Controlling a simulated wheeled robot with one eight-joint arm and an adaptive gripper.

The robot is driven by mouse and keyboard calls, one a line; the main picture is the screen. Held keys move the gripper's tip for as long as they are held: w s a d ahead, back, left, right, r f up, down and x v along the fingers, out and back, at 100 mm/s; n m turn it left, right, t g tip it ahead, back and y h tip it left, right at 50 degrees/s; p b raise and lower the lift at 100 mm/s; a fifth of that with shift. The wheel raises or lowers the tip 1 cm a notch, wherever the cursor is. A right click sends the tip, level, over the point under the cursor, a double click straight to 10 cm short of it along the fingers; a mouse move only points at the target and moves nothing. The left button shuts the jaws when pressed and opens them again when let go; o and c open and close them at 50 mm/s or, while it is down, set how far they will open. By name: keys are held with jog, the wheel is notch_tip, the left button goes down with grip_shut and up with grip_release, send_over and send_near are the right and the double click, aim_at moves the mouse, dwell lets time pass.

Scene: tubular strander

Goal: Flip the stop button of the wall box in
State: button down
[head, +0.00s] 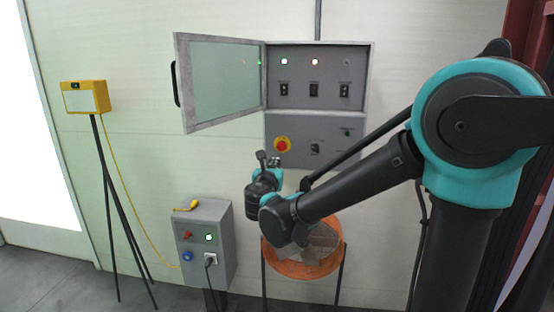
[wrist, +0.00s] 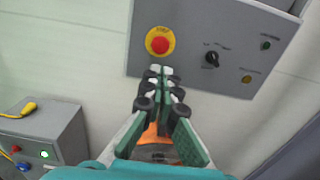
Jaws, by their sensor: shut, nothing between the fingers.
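The grey wall box has a lower panel (head: 340,153) with a red stop button (head: 282,145) on a round yellow plate at its left. In the wrist view the stop button (wrist: 160,44) shows unobstructed near the upper middle. My gripper (head: 268,158) is shut and empty, just below and left of the button in the head view. In the wrist view the fingertips of my gripper (wrist: 161,70) appear just below the yellow plate. The fingers look apart from the button, but the exact gap cannot be told.
The upper cabinet's glazed door (head: 222,83) stands open to the left. A black selector switch (wrist: 212,59) is right of the button. A yellow lamp (head: 86,97) stands far left.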

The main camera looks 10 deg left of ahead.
aim_at(281, 147)
jog(key=w, duration=1.2)
jog(key=shift+w+d, duration=0.2)
jog(key=shift+w, duration=0.15)
